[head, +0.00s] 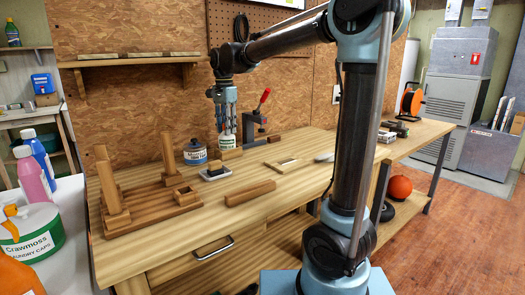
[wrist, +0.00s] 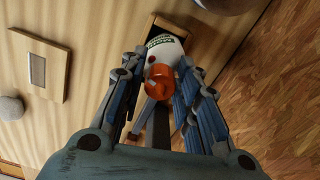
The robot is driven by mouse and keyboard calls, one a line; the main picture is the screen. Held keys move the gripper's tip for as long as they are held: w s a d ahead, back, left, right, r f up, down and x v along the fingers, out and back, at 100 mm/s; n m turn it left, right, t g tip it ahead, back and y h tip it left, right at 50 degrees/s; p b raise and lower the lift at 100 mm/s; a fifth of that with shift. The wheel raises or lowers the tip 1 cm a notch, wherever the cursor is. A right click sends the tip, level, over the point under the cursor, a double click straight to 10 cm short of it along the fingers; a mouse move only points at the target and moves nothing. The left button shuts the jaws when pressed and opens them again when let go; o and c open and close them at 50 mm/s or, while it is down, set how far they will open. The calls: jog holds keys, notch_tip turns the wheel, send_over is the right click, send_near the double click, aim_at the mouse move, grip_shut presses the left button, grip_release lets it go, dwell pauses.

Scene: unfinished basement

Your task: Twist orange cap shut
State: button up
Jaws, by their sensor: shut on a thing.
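A white bottle (head: 226,141) with a dark-lettered label stands on the wooden workbench (head: 300,152). My gripper (head: 225,122) points down over the bottle's top, its fingers closed in around it. In the wrist view, the orange cap (wrist: 161,80) lies between my gripper's blue-grey fingers (wrist: 165,70), with the white bottle (wrist: 166,48) just beyond it. My gripper is shut on the orange cap. The fingers hide the cap in the head view. I cannot tell how tightly the cap sits on the neck.
A clamp with a red handle (head: 264,96) stands just right of the bottle. A blue-grey tin (head: 195,154) and a wooden rack (head: 150,205) stand left. Loose wood pieces lie on the bench front.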

jog(key=m, duration=0.4)
jog(key=shift+c, duration=0.5)
jog(key=m, duration=0.4)
jog(key=shift+c, duration=0.2)
jog(key=o, duration=0.8)
jog(key=shift+o, duration=0.2)
jog(key=shift+r, duration=3.45)
